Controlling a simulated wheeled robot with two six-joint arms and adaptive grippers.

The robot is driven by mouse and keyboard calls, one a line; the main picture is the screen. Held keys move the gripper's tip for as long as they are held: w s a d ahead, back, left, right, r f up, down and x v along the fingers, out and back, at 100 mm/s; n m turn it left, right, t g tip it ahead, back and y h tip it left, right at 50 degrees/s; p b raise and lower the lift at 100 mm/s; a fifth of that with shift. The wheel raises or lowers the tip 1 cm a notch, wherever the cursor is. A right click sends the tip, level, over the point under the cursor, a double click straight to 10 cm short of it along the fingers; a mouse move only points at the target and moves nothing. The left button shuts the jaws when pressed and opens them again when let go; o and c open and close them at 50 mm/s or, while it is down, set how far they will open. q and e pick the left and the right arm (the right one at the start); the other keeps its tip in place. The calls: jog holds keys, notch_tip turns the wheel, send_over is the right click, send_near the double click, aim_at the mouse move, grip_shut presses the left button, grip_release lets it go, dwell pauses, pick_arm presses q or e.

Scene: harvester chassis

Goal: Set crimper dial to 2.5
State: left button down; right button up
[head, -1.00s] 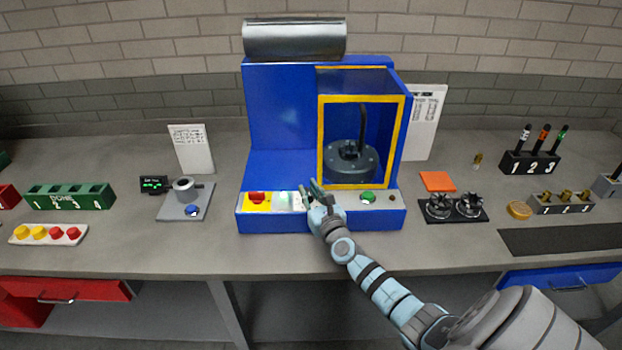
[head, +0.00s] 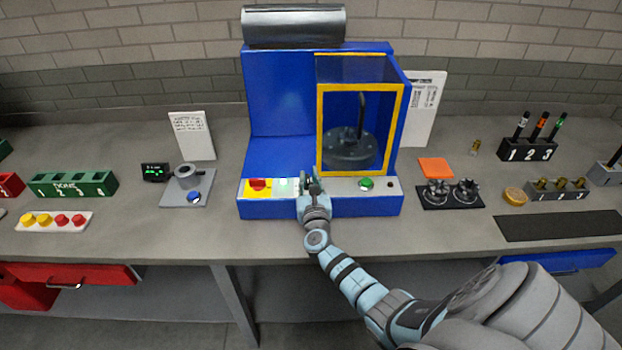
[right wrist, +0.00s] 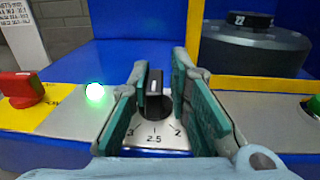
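The blue crimper (head: 275,135) stands at the middle of the bench, with a control panel along its front. Its black dial (right wrist: 154,98) has a pale mark on its top and sits on a white scale plate (right wrist: 158,138). The numbers 3, 2.5 and 2 show on the near side of the dial, with 2.5 in the middle. My right gripper (head: 312,187) is at the panel. In the right wrist view its green-padded fingers (right wrist: 157,105) are open on either side of the dial, with a gap at each side. My left gripper is not in view.
Left of the dial are a lit green lamp (right wrist: 94,92) and a red knob (right wrist: 22,90) on a yellow plate. A green button (head: 366,184) is to the right. A yellow-framed guard (head: 320,130) rises behind the panel. The bench before the crimper is clear.

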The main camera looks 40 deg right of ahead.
jog(key=o, duration=0.3)
jog(key=shift+w+a, duration=0.1)
jog(key=shift+a, duration=0.1)
jog(key=shift+w+a, duration=0.1)
jog(key=shift+a, duration=0.05)
jog(key=shift+s, duration=0.35)
jog(key=v, duration=1.1)
jog(key=shift+a, duration=0.2)
jog(key=shift+s, duration=0.1)
